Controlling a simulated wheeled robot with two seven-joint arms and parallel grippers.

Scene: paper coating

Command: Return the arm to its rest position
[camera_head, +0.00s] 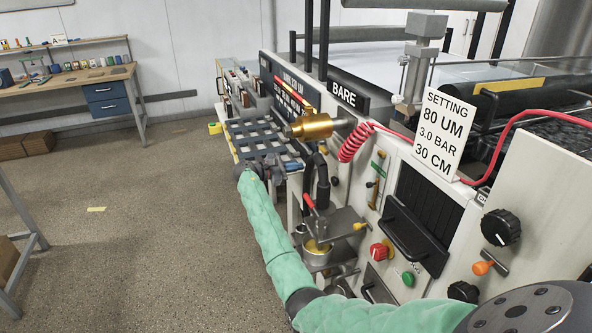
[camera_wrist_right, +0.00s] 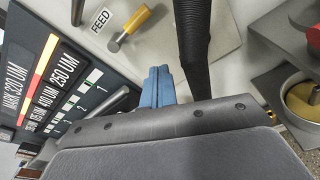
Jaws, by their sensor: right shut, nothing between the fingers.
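My right arm, in a green sleeve, comes in from the lower right of the head view and reaches forward along the machine's front. My right gripper shows at its far end, just in front of the rack of trays (camera_head: 262,138); its fingertips are hard to make out there. In the right wrist view the blue fingers of my right gripper (camera_wrist_right: 158,86) are together, with nothing between them. A black hose (camera_wrist_right: 192,40) runs just right of them. My left gripper is in neither view.
The coating machine (camera_head: 440,215) fills the right side. A brass roller (camera_head: 312,128), a red coiled cord (camera_head: 356,142) and a pot (camera_head: 317,250) stand near my arm. The wrist view shows a yellow-handled FEED lever (camera_wrist_right: 133,22). Open floor (camera_head: 130,220) lies left.

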